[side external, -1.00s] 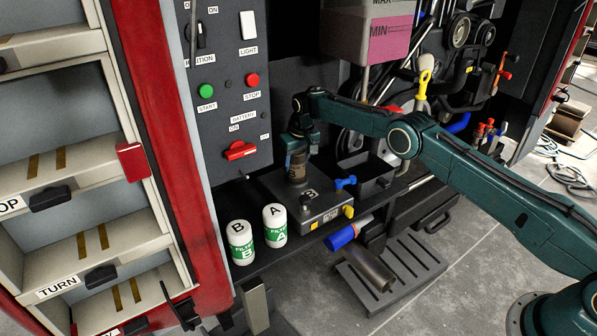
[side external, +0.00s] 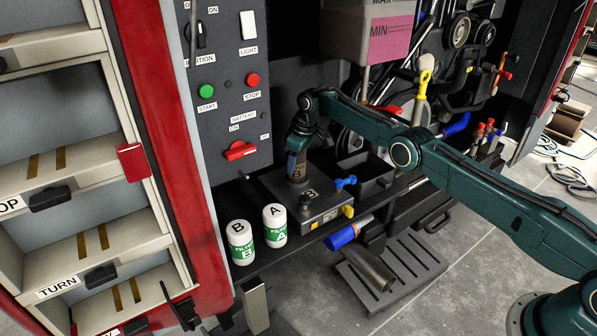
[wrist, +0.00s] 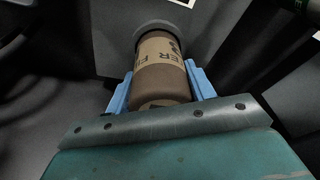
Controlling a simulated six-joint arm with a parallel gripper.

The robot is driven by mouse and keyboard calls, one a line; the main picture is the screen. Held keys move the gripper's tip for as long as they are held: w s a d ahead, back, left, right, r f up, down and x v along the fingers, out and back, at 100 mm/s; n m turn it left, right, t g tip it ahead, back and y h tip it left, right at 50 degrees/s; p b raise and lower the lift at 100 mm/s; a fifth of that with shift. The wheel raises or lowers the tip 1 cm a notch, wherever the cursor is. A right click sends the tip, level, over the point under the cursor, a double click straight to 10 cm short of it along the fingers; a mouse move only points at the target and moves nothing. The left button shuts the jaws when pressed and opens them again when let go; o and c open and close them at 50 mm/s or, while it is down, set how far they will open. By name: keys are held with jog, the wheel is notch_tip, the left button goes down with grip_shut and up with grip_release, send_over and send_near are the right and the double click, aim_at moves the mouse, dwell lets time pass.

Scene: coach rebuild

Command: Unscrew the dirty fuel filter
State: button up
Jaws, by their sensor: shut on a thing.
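The dirty fuel filter (wrist: 162,68) is a brown can with a worn tan label and dark lettering. In the side view it stands upright (side external: 299,174) on the dark filter block (side external: 323,208) marked B. My gripper (wrist: 161,82) is shut on it, with a blue finger along each side. In the side view my gripper (side external: 297,158) reaches down on the filter from above and hides its upper part. Two clean white and green filters, A (side external: 274,232) and B (side external: 240,250), stand upright on the shelf left of the block.
A blue-handled valve (side external: 345,183) and a yellow one (side external: 348,211) sit on the block's right. An open black tray (side external: 379,186) is behind right. The control panel (side external: 226,110) with a red switch (side external: 240,151) rises behind left. A pink-filled tank (side external: 384,45) hangs above.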

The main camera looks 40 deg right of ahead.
jog(key=shift+r, duration=0.15)
jog(key=o, duration=1.1)
jog(key=shift+o, duration=1)
jog(key=shift+f, duration=0.2)
jog(key=o, duration=0.4)
jog(key=shift+c, duration=0.2)
jog(key=shift+r, duration=0.2)
jog(key=shift+v, duration=2.85)
